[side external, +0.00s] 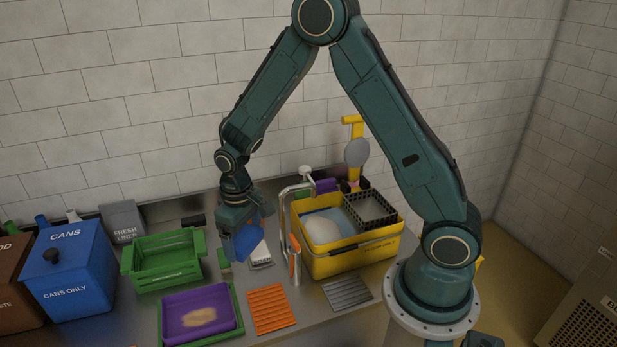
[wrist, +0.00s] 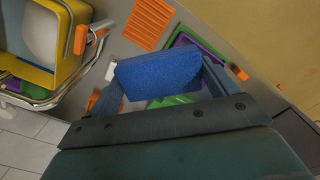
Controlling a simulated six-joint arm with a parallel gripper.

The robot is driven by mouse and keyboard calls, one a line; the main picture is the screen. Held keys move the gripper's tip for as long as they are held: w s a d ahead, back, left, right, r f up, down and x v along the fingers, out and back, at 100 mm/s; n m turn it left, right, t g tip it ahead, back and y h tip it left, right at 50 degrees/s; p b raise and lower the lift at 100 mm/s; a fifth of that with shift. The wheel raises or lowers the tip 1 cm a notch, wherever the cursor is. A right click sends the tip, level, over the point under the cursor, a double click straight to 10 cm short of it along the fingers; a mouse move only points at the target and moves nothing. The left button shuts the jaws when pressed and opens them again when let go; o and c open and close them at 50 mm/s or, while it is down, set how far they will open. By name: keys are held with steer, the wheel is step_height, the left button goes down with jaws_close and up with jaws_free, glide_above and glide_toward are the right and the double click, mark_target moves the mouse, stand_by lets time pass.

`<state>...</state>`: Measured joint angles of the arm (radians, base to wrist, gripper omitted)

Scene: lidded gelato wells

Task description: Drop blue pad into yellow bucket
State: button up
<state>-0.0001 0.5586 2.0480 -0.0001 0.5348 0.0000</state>
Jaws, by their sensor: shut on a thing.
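The blue pad (side external: 249,242) is held by my gripper (side external: 240,236) above the counter, between the green crate and the yellow bucket. In the wrist view the blue pad (wrist: 158,79) spans the space between the two fingers of my gripper (wrist: 160,88). The gripper is shut on it. The yellow bucket (side external: 352,262) stands to the right of the gripper in the side view, with water and whitish foam inside and a dark grated basket (side external: 370,211) at its right part. The bucket (wrist: 69,65) also shows at the upper left of the wrist view.
A curved metal tap (side external: 283,222) and an orange-handled tool (side external: 295,262) stand at the bucket's left side. A green crate (side external: 164,279), a purple tray (side external: 198,300), an orange slatted mat (side external: 270,309), a grey slatted mat (side external: 347,292) and a blue cans bin (side external: 70,270) stand around.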

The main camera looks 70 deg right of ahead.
steer(key=shift+d, duration=0.1)
steer(key=s+d+f+m, duration=0.1)
steer(key=s+d+m, duration=0.2)
steer(key=d, duration=0.6)
steer(key=s+d+f+m, duration=0.1)
steer(key=s+d+m, duration=0.2)
steer(key=d, duration=0.6)
steer(key=s+d+f+m, duration=0.1)
steer(key=s+d+m, duration=0.2)
steer(key=d, duration=0.7)
steer(key=shift+s+f, duration=0.25)
steer(key=shift+f, duration=0.05)
steer(key=shift+d, duration=0.1)
step_height(320, 180, down, 16)
steer(key=shift+f, duration=0.1)
steer(key=shift+f, duration=0.1)
steer(key=shift+f, duration=1.8)
steer(key=shift+f, duration=0.6)
steer(key=o, duration=0.8)
